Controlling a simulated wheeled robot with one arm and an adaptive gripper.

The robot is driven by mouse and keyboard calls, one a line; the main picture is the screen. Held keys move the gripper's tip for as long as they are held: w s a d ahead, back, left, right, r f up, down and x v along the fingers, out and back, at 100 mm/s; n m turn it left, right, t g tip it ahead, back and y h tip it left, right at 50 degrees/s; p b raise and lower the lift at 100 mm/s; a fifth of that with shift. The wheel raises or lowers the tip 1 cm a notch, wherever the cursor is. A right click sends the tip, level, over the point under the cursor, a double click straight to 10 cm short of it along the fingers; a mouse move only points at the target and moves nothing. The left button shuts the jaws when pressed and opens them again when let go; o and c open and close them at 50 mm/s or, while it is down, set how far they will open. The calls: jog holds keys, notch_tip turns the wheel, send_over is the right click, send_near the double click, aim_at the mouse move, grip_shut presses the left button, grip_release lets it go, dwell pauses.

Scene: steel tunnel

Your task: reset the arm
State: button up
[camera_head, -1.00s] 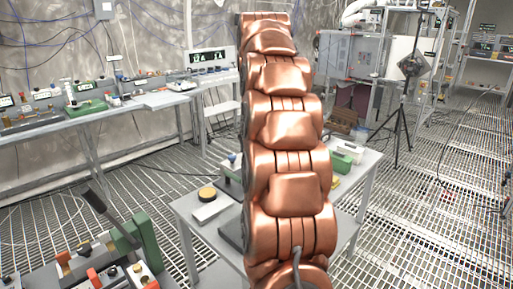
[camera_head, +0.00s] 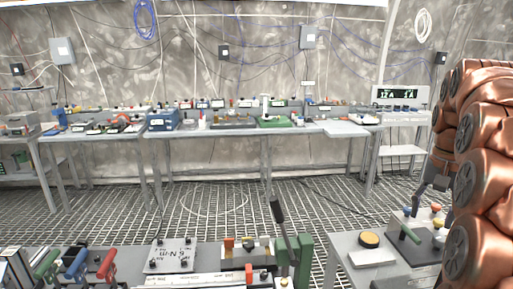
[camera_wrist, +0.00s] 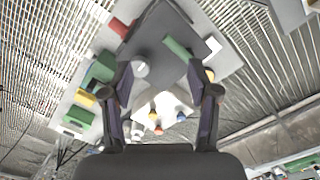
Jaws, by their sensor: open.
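My gripper (camera_wrist: 161,82) is open in the wrist view, with its two dark fingers spread apart and nothing held between them. It points down over a small grey table (camera_wrist: 228,57). A white device with coloured knobs (camera_wrist: 160,108) shows between the fingers, below them. My copper arm fills the right edge of the head view, partly out of frame. The small table also shows in the head view (camera_head: 345,249), at the lower right beside my arm.
On the small table are a yellow-topped button (camera_head: 369,240), a green handle (camera_head: 410,233) and a dark plate (camera_wrist: 160,42). A near bench with clamps and a black lever (camera_head: 278,211) lies at the bottom. Long benches (camera_head: 210,133) line the back wall. Grated floor between is clear.

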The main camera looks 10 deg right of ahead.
jog(key=s+a+f+n+p, duration=0.1)
jog(key=s+a+f+n, duration=0.2)
jog(key=a, duration=0.6)
jog(key=s+a+f+n+p, duration=0.15)
jog(key=s+a, duration=0.35)
jog(key=a, duration=0.5)
jog(key=s+a+f+n, duration=0.2)
jog(key=s+a+f, duration=0.2)
jog(key=s, duration=0.4)
jog(key=s+a+f+n+g+p, duration=0.1)
jog(key=s+a+f+n, duration=0.2)
jog(key=s, duration=0.4)
jog(key=shift+s+a+f+g+p, duration=0.3)
jog(key=shift+s+a+f, duration=0.1)
jog(key=shift+a+f, duration=0.35)
